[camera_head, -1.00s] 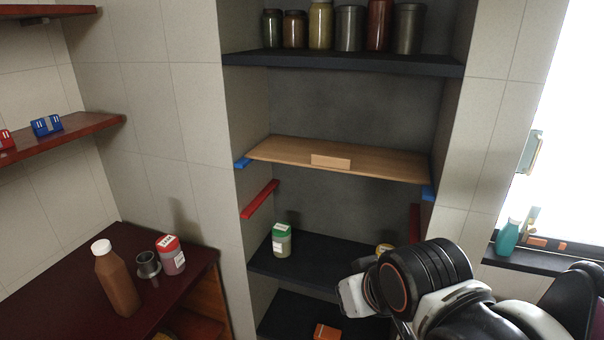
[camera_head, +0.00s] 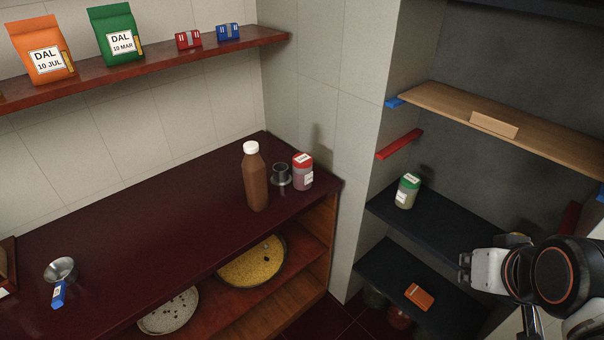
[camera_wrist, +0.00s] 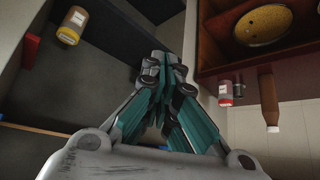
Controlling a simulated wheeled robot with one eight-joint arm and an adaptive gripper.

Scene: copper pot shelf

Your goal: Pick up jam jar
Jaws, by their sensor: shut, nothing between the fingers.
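A jar with a red lid and reddish contents (camera_head: 302,172) stands upright on the dark red counter, near its right end. It also shows in the wrist view (camera_wrist: 226,94). A green-lidded jar (camera_head: 407,190) stands on the dark alcove shelf. A yellow-brown jar (camera_wrist: 72,26) shows at the wrist view's upper left; in the head view it is mostly hidden behind my arm. I cannot read which label says jam. My gripper (camera_head: 464,267) is shut and empty in front of the alcove, apart from every jar. Its closed fingers show in the wrist view (camera_wrist: 164,68).
A brown bottle (camera_head: 255,178) and a small metal cup (camera_head: 281,174) stand left of the red-lidded jar. A metal funnel-like item (camera_head: 61,271) lies far left. The counter between is clear. A wooden board (camera_head: 530,127) spans the alcove above the green-lidded jar.

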